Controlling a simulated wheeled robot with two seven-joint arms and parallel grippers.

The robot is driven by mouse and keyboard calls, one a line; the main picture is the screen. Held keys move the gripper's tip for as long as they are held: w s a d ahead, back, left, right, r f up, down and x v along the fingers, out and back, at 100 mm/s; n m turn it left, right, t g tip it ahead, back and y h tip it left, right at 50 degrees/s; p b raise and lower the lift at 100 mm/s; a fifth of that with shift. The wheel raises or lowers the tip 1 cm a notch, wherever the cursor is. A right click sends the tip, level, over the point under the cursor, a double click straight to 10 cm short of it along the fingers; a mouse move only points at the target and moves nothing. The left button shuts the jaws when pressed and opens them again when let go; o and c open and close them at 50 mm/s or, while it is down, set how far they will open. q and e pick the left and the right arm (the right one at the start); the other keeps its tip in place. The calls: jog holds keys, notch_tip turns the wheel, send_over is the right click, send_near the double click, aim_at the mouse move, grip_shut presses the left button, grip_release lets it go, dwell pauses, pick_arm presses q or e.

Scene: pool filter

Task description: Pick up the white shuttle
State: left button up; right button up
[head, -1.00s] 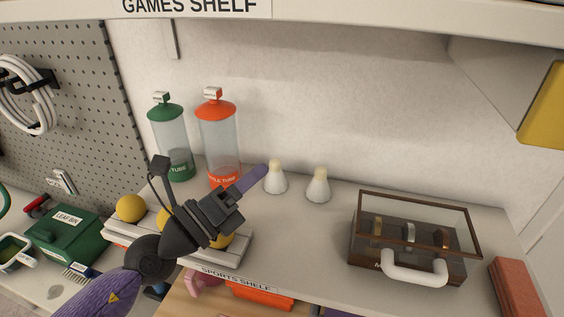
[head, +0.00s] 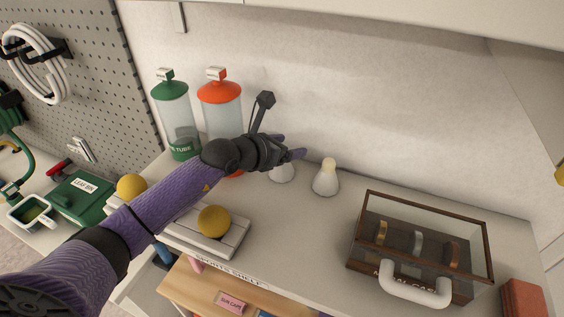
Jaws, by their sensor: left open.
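Two white shuttles with pale yellow tips stand upright on the sports shelf (head: 300,235) in the head view. The left white shuttle (head: 282,175) is partly hidden, its upper part behind my left gripper (head: 289,147). The right white shuttle (head: 325,182) is in full view, a little to the right of the fingers. My left gripper is open, its purple fingers pointing right over the left shuttle. Nothing shows between the fingers. I cannot tell whether they touch that shuttle. My right gripper is not in view.
A green-capped tube (head: 176,118) and an orange-capped tube (head: 220,105) stand behind my left arm. Yellow balls, one of them near the front (head: 214,221), sit on a white slatted rack (head: 232,240). A glass-topped medal case (head: 365,258) stands at right. The shelf between shuttles and case is clear.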

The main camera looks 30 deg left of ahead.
pick_arm(q)
grip_shut()
dwell(0.3)
